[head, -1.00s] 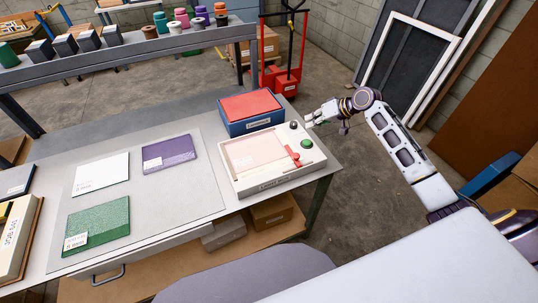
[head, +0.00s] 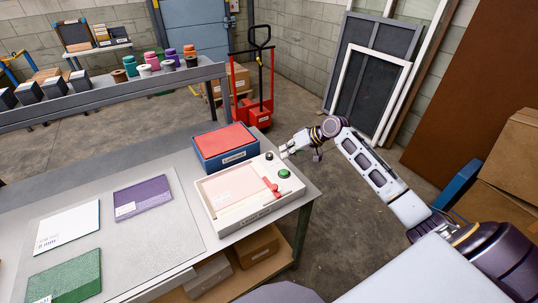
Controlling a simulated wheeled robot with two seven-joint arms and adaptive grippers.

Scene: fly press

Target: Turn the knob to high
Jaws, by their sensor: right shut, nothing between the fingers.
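A white press machine (head: 231,209) with a pale pink bed sits at the right end of the grey table. On its right side are a black knob (head: 269,156), a red lever (head: 272,188) and a green button (head: 284,174). The knob's setting is too small to read. My right gripper (head: 284,152) is shut and empty, just right of the knob and near it; I cannot tell whether it touches. My left gripper is not in view.
A blue box with a red top (head: 224,142) stands behind the press. White, purple (head: 142,198) and green sheets lie on the table (head: 182,225) at left. A shelf (head: 110,98) with spools is behind. A red pallet jack (head: 258,105) stands on the floor.

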